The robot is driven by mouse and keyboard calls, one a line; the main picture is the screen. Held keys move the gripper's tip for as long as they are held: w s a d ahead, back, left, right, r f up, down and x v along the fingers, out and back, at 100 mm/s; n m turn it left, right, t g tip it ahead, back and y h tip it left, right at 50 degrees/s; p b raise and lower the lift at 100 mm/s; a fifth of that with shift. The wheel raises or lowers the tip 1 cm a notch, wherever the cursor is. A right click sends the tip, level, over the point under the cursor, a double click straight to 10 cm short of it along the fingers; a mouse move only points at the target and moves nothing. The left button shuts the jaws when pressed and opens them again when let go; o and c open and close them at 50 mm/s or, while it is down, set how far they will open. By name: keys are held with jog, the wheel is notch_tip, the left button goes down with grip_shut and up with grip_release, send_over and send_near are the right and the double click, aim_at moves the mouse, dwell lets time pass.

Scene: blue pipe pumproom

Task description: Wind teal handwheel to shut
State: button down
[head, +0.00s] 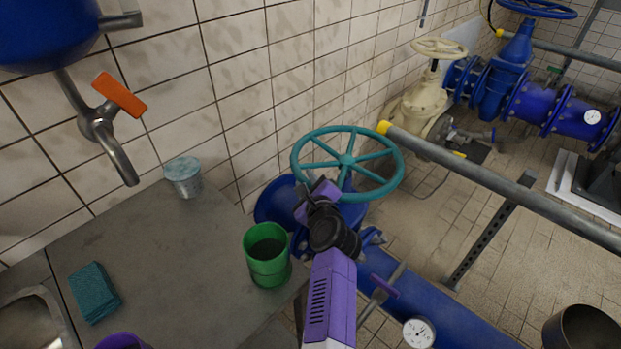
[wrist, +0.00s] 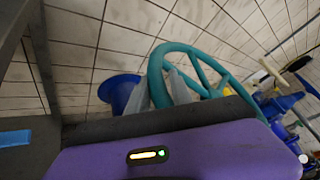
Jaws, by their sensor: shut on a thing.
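The teal handwheel (head: 347,160) is a spoked ring on a blue valve and pipe (head: 420,312), right of the counter. It also shows in the wrist view (wrist: 205,64), close up. My gripper (head: 318,193), on my purple and black arm, is at the front left part of the wheel's rim. In the wrist view, its pale fingers (wrist: 160,90) reach the rim at the wheel's left side, and the gripper is shut on it. The purple wrist housing hides the lower part of that view. The wheel's stem is partly hidden by my gripper.
A green cup (head: 267,262) stands at the counter's right edge, close to my arm. A grey rail (head: 470,178) with a yellow end runs right of the wheel.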

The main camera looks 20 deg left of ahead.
jog(key=shift+s+f, duration=0.1)
jog(key=shift+f, duration=0.25)
jog(key=c, duration=1.2)
grip_release()
jog(key=shift+o, duration=0.2)
jog(key=shift+r, duration=0.2)
jog(key=shift+r, duration=0.1)
jog(key=p+v, duration=0.2)
jog(key=v, duration=0.5)
jog(key=shift+s+d, duration=0.25)
jog(key=shift+s, duration=0.05)
